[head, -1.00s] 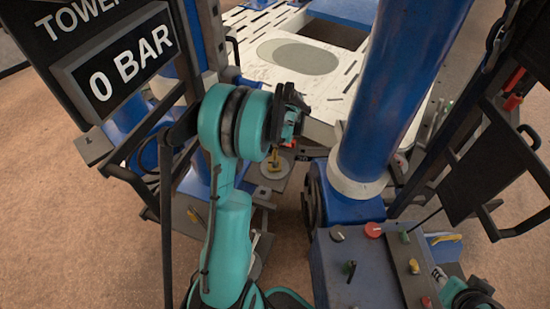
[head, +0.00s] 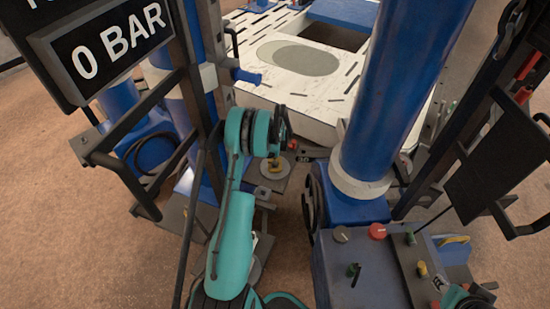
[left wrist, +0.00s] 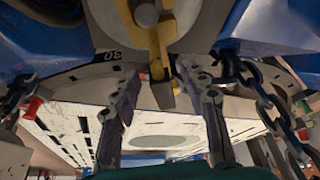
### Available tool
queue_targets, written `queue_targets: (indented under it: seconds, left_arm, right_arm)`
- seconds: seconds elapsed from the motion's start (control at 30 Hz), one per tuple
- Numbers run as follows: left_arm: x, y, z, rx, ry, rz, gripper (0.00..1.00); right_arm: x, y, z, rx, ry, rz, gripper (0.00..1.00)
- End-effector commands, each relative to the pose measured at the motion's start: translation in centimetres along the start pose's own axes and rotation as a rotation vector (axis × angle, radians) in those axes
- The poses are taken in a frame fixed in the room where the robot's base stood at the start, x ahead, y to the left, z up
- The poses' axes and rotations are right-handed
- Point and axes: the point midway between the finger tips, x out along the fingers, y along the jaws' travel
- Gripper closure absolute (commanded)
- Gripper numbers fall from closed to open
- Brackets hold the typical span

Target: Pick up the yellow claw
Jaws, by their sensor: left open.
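The yellow claw (head: 274,163) stands on a round grey plate (head: 275,175) just below my left gripper in the head view. In the left wrist view the claw (left wrist: 158,42) is large at the top centre, with a grey metal bolt or knob in front of it. My left gripper (left wrist: 160,72) is open, its two dark fingers apart with the claw's lower end between or just beyond their tips. I cannot tell whether they touch it. In the head view this gripper (head: 287,132) is partly hidden by its own wrist. My right gripper is not in view.
A thick blue column (head: 400,95) stands right of the gripper, and a dark post with a "0 BAR" display (head: 105,40) at left. A control box (head: 350,265) with knobs is at lower right. Chains (left wrist: 265,95) hang beside the fingers. A white slotted bench (head: 345,85) lies behind.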

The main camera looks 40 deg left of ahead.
Motion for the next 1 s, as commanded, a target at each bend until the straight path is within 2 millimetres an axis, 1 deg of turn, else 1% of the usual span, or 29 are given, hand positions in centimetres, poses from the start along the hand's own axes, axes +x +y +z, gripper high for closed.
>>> queue_targets:
  seconds: [0.03,0.07,0.27,0.3,0.37,0.4,0.47,0.83,1.0]
  left_arm:
    - [0.9,0.0,0.1,0.0,0.0,0.0,0.56]
    - [1.2,0.0,0.1,0.0,0.0,0.0,0.56]
    - [1.1,0.0,-0.1,0.0,0.0,0.0,0.56]
    - [1.1,0.0,-0.1,0.0,0.0,0.0,0.59]
    - [1.1,0.0,-0.1,0.0,0.0,0.0,0.74]
    - [1.1,0.0,-0.1,0.0,0.0,0.0,0.85]
    - [1.1,0.0,-0.1,0.0,0.0,0.0,1.0]
    - [1.0,0.0,-0.1,0.0,0.001,0.0,1.0]
    - [0.2,0.0,-0.5,0.0,0.001,0.0,1.0]
  right_arm:
    - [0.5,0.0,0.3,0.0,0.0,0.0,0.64]
    - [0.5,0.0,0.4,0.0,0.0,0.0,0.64]
    - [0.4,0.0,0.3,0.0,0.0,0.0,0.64]
    - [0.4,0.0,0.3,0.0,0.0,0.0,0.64]
    - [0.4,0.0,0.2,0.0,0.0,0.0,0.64]
    - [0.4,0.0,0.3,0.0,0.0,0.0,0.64]
    - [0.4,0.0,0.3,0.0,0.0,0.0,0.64]
    - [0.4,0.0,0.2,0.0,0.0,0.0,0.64]
    - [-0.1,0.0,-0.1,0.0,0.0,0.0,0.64]
